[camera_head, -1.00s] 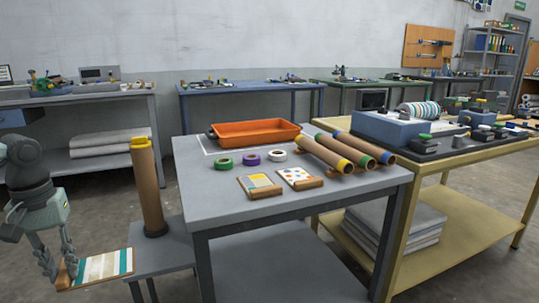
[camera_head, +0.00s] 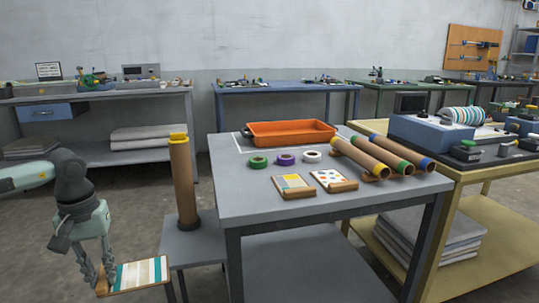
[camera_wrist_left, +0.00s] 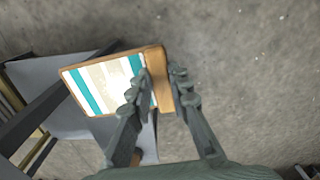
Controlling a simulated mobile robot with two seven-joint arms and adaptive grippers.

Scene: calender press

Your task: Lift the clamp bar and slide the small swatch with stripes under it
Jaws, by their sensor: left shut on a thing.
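My left gripper (camera_head: 96,282) is shut on the wooden edge of the small striped swatch (camera_head: 140,274), at the lower left of the head view. The swatch has teal, white and beige stripes on a wooden backing. It also shows in the left wrist view (camera_wrist_left: 105,85), with the gripper fingers (camera_wrist_left: 160,88) on either side of its wooden edge, above the grey floor. The calender press (camera_head: 432,133), a blue-grey block beside a striped roll (camera_head: 462,116), stands on the yellow table at the right. I cannot make out the clamp bar clearly. My right gripper is not in view.
A grey table (camera_head: 235,190) holds an orange tray (camera_head: 290,132), several tape rolls, two other swatches (camera_head: 294,186) and three long tubes (camera_head: 385,153). A low stand with an upright brown tube (camera_head: 183,185) is beside the held swatch. Floor at left is clear.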

